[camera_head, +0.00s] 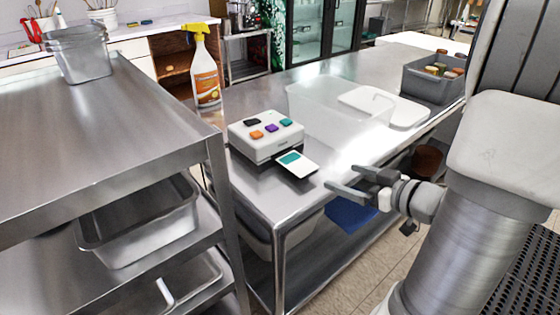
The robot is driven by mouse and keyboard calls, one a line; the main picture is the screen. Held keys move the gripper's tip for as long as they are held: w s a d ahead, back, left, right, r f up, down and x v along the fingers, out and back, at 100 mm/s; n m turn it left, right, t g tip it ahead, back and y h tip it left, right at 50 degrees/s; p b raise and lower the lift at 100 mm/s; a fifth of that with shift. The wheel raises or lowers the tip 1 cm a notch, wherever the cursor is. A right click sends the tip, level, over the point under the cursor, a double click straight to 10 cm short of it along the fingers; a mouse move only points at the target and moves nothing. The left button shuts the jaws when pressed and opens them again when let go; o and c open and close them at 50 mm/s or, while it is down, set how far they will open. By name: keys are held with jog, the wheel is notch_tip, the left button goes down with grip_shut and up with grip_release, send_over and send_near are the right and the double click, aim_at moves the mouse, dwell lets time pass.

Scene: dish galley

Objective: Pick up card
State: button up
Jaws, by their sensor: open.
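The card (297,163) is white with a teal patch. It sticks out from the front of a white box-shaped device (266,147) with several coloured buttons on top, on the steel counter. Whether its far end sits inside a slot is hidden. My gripper (334,178) is open and empty, just right of the card near the counter's front edge. Its fingers point left toward the card. They appear apart from it.
A clear bin (325,110) and a white board (400,112) lie behind the device. A grey bin (430,84) holds several jars at the right. A spray bottle (206,80) stands behind the device. A steel cart (120,110) fills the left.

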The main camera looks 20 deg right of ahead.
jog(key=b, duration=0.4)
send_near(297, 163)
jog(key=x, duration=0.4)
jog(key=shift+s+f, duration=0.15)
jog(key=shift+f, duration=0.05)
jog(key=b+x, duration=0.1)
jog(key=x, duration=0.5)
jog(key=shift+r+b, duration=0.15)
jog(key=shift+b, duration=0.25)
